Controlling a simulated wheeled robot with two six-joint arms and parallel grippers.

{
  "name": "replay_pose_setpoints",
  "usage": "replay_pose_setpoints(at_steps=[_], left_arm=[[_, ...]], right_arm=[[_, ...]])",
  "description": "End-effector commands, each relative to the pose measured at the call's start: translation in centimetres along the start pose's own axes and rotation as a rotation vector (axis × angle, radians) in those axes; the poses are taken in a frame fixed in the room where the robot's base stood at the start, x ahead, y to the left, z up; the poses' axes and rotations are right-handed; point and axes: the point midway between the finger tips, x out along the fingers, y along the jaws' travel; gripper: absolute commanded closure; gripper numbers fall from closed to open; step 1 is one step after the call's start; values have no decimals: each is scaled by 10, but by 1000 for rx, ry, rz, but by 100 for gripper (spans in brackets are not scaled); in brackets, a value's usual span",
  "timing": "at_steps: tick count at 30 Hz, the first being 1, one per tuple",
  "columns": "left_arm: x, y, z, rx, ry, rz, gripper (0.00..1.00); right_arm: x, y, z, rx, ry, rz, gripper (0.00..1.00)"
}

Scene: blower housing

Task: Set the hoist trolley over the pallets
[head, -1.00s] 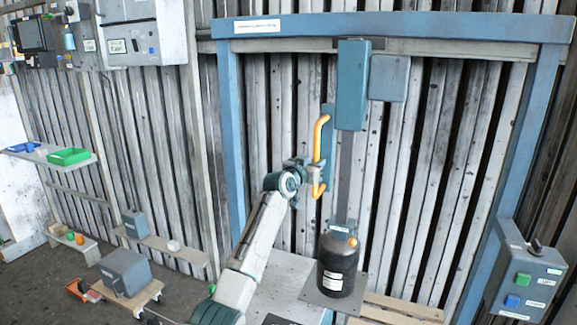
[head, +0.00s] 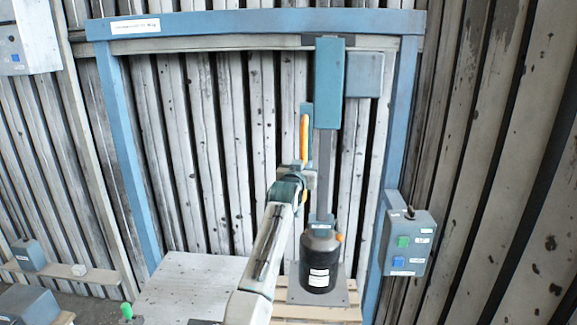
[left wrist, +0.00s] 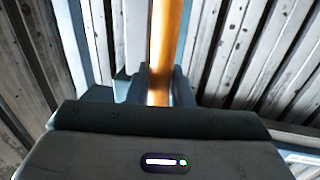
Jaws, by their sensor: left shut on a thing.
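The hoist trolley, a teal box (head: 329,84) with a grey box beside it, hangs from the blue frame's top beam, right of the middle. A grey mast runs down from it to a black cylinder (head: 319,262) on a grey plate. In the head view the cylinder and plate appear over the wooden pallets (head: 300,313), which they partly cover; I cannot tell the gap. My left gripper (head: 303,172) is shut on the orange upright handle (head: 304,137) at the trolley's left. The handle also fills the middle of the left wrist view (left wrist: 164,50). My right gripper is not in view.
The blue frame (head: 250,23) stands before a ribbed wall. A control box (head: 409,243) with green and blue buttons is on its right post. A pale bench top (head: 185,285) lies left of the pallets. A low shelf with small boxes is at far left.

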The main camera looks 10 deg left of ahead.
Motion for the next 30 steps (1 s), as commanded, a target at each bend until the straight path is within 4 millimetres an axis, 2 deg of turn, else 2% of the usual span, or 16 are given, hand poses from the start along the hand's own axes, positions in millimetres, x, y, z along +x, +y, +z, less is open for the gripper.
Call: replay_pose_setpoints(at_steps=[6,16,17,19,30], left_arm=[[2,9,-2,5,5,-3,100],[3,10,-3,2,6,-1,100],[3,10,-3,2,6,-1,74],[2,11,-3,2,5,-1,61],[-1,10,0,2,2,-1,61]], right_arm=[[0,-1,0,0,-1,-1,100],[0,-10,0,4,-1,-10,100],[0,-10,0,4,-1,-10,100],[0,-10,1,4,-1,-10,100],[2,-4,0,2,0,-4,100]])
